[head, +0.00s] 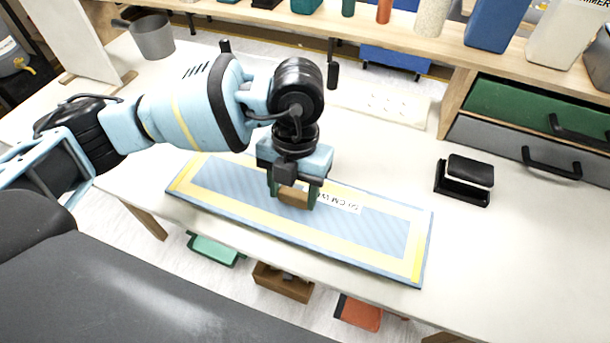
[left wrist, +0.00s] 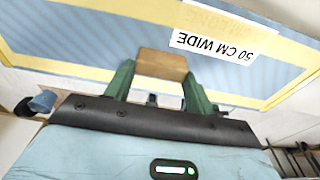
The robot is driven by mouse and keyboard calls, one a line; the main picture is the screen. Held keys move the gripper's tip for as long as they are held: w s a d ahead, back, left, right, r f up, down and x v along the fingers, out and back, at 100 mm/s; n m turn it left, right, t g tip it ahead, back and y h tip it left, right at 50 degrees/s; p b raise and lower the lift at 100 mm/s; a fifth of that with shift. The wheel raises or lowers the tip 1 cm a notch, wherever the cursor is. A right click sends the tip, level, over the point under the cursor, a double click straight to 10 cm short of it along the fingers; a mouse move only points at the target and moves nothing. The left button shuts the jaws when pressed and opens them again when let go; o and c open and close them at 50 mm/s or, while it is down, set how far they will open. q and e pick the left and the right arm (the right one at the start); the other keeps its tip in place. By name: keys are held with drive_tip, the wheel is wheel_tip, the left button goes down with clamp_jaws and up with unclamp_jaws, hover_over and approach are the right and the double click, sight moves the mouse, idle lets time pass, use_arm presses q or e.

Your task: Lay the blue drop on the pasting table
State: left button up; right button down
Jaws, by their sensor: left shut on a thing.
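The blue drop (head: 345,228) is a long, finely striped blue panel with a white label reading 50 CM WIDE. It appears flat inside the yellow border (head: 416,255) of a larger blue-edged rectangle on the white pasting table (head: 500,255). I cannot tell whether its underside touches. My left gripper (head: 293,192) points down at the drop's middle, its green fingers shut on a tan block that appears to be the drop's grip. In the left wrist view the tan block (left wrist: 162,65) sits between the fingers over the striped drop (left wrist: 90,30). My right gripper is not in view.
A grey pot (head: 153,38) stands at the table's back left. A black block-like item (head: 465,180) lies at the right. Drawers (head: 515,145) and a shelf with containers line the back. Several coloured items lie below the front edge.

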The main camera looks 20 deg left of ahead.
sight(304, 185)
use_arm(q)
drive_tip(key=w, duration=0.5)
drive_tip(key=shift+d+f, duration=0.15)
drive_tip(key=shift+f, duration=0.05)
drive_tip(key=shift+w, duration=0.25)
drive_tip(key=shift+w+f, duration=0.15)
drive_tip(key=shift+f, duration=1.65)
drive_tip(key=shift+f, duration=0.15)
drive_tip(key=o, duration=1.1)
drive_tip(key=shift+c, duration=0.2)
wheel_tip(304, 185, up, 12)
drive_tip(key=w, duration=0.1)
drive_tip(key=shift+w, duration=0.4)
